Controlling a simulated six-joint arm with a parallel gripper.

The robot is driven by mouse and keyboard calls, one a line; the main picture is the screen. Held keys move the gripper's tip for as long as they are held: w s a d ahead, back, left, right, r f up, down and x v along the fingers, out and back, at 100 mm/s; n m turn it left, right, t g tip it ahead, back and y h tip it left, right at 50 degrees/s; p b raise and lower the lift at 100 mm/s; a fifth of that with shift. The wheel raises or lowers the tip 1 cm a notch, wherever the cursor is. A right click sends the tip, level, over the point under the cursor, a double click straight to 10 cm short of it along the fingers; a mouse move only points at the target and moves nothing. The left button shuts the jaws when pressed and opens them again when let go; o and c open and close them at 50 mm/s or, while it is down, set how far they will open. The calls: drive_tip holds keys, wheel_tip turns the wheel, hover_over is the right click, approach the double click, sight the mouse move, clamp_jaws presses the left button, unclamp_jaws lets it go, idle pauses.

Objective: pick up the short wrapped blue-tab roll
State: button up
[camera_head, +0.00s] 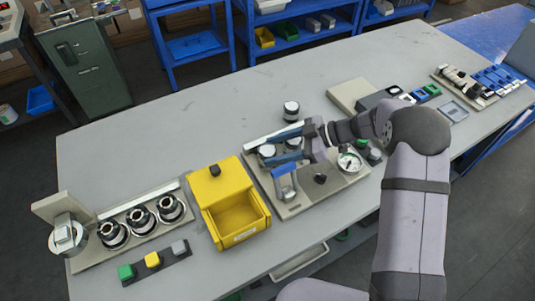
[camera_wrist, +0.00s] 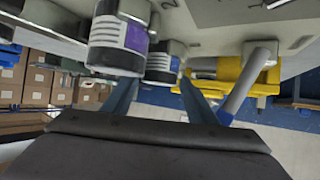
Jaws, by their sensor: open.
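My gripper (camera_head: 267,150) reaches left, low over the grey fixture plate, its two blue fingers apart. In the wrist view the gripper (camera_wrist: 160,92) is open, with a short roll (camera_wrist: 163,65) just ahead between the fingertips. This roll has a white striped label with a blue tab. I see no finger closed on it, and I cannot tell whether either touches. A larger roll with a purple tab (camera_wrist: 120,40) stands close on the left in that view. In the head view a white-topped roll (camera_head: 266,151) shows between the fingertips; its tab colour is not visible.
Another white-topped roll (camera_head: 291,110) stands behind the fixture plate (camera_head: 292,208). A lever with a blue handle (camera_head: 284,180) rises at its front, also seen in the wrist view (camera_wrist: 248,82). A yellow bin (camera_head: 229,195) stands left. A round dial (camera_head: 349,161) is at right.

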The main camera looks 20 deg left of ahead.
sight(276, 151)
drive_tip(key=c, duration=0.9)
drive_tip(key=shift+r, duration=0.15)
wheel_tip(276, 151, up, 10)
drive_tip(key=b, duration=0.2)
drive_tip(key=shift+b, duration=0.4)
